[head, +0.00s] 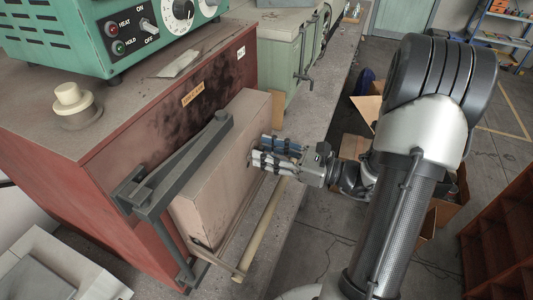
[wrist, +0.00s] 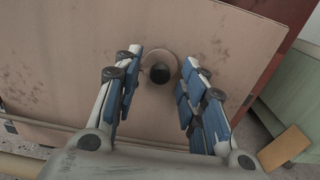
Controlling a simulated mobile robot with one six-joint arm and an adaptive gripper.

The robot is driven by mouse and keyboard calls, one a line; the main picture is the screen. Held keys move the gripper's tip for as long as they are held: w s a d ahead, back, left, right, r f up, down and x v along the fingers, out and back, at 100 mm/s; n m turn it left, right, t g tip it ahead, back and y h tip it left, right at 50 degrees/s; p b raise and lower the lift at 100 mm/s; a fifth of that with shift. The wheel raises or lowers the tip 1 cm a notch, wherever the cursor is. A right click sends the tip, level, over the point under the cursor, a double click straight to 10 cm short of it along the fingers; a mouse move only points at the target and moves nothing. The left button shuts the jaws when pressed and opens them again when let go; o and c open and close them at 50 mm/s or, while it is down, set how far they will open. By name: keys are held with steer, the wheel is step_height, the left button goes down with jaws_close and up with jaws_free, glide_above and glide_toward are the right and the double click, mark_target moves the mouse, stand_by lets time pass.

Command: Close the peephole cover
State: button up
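A pinkish furnace door (head: 225,155) sits against the red furnace (head: 60,145). In the wrist view the door face (wrist: 60,60) fills most of the picture. I cannot tell whether that spot is a knob or the open hole. My gripper (head: 258,150) is at the door's outer face, and its door-facing fingertips hide the fitting in the head view. In the wrist view my gripper (wrist: 162,58) is open, with blue-padded fingers on either side of the dark spot.
A grey lever arm (head: 180,165) crosses the top of the door. A pale rod (head: 262,225) runs along the bench below it. A green control box (head: 110,35) and a cream knob-shaped piece (head: 72,100) stand on the furnace. A green cabinet (head: 285,60) is behind.

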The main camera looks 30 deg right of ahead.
steer(key=shift+w+a, duration=0.15)
steer(key=shift+w, duration=0.05)
steer(key=shift+c, duration=0.6)
jaws_close()
